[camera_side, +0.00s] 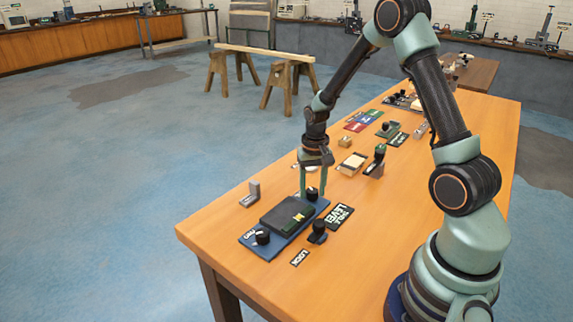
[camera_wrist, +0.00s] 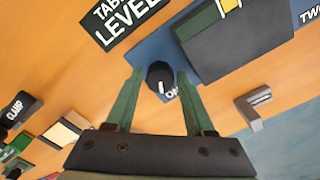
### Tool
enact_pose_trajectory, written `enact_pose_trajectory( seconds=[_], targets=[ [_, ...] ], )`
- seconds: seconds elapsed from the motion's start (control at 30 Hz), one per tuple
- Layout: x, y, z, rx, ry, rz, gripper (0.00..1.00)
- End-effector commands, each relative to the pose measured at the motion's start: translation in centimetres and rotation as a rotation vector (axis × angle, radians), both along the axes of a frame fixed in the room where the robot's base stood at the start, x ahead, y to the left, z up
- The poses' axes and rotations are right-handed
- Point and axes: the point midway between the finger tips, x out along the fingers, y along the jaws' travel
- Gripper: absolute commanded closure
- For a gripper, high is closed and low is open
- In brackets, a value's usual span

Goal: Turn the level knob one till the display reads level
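Level knob one (camera_wrist: 160,76) is a round black knob with a white pointer line, on a blue base plate (camera_wrist: 155,48); its label is partly covered. It also shows in the side view (camera_side: 312,193). My gripper (camera_wrist: 159,74) is open, pointing down, with its two green fingers either side of the knob and gaps showing; I cannot tell if the tips are level with it. The dark display box (camera_side: 285,214) has a small screen (camera_side: 299,216) with a yellow mark; its reading is too small to tell. In the wrist view the screen is mostly cut off.
Knob two (camera_side: 262,237) is at the plate's near end. A black lock knob (camera_side: 317,230) and a "TABLE LEVEL" sign (camera_side: 339,216) stand to the right. A grey bracket (camera_side: 251,195) is at left. Several other items lie farther along the wooden bench (camera_side: 420,180).

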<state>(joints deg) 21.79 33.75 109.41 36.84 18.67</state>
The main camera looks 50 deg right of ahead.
Motion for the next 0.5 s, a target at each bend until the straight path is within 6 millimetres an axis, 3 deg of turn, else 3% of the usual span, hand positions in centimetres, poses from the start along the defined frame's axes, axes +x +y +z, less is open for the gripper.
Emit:
enact_pose_trajectory(
  seconds=[0.17, 0.5],
  targets=[
    [0.1, 0.0, 1.8, -0.002, -0.005, 0.0, 0.46],
    [0.1, -0.1, 8.6, -0.002, -0.006, 0.0, 0.46]
  ],
)
